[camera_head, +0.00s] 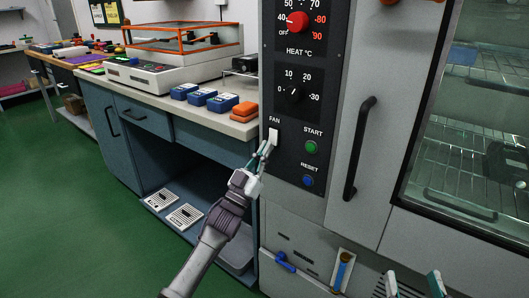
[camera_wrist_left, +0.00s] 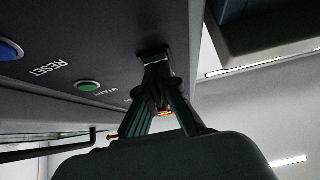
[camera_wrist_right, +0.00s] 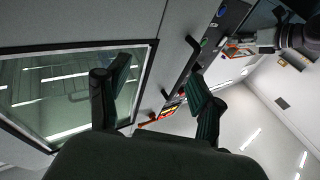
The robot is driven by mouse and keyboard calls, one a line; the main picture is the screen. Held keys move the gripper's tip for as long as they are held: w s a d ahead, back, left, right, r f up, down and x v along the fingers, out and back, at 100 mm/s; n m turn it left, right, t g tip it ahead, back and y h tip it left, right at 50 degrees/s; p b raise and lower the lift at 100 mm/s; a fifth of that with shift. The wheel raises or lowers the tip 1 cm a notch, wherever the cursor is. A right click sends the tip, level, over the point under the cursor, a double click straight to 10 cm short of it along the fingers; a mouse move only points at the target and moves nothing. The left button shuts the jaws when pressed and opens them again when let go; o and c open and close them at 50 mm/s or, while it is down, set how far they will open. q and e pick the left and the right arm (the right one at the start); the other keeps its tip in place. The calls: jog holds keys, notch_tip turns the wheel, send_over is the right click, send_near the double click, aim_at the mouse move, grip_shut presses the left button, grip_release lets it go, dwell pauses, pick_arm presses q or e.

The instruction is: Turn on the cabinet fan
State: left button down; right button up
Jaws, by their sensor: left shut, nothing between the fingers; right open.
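The cabinet's black control panel (camera_head: 292,170) carries a white rocker switch (camera_head: 273,135) under the label FAN. My left gripper (camera_head: 266,148) is shut and empty, with its fingertips at the lower end of the switch. In the left wrist view the shut fingertips (camera_wrist_left: 155,65) meet the switch (camera_wrist_left: 153,54) or stop just short of it; contact is hard to tell. The switch's on or off position cannot be made out. My right gripper (camera_head: 413,284) is open and empty, low in front of the cabinet; its spread fingers also show in the right wrist view (camera_wrist_right: 158,85).
Beside the switch are a green START button (camera_head: 311,147), a blue RESET button (camera_head: 308,181), a dial (camera_head: 294,94) and a red HEAT knob (camera_head: 297,22). A black door handle (camera_head: 358,150) sticks out to the right. A workbench (camera_head: 235,127) with blue and orange blocks stands close on the left.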

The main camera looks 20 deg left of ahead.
pick_arm(q)
jog(key=shift+w+f+t+b, duration=0.15)
jog(key=shift+w+t+b, duration=0.15)
jog(key=shift+b, duration=0.6)
pick_arm(e)
notch_tip(320, 180, up, 6)
jog(key=s+t+y, duration=0.1)
jog(key=s+t, duration=0.1)
jog(key=t, duration=0.2)
jog(key=shift+s+f+y, duration=0.15)
jog(key=shift+s+y, duration=0.15)
pick_arm(q)
jog(key=shift+s, duration=0.1)
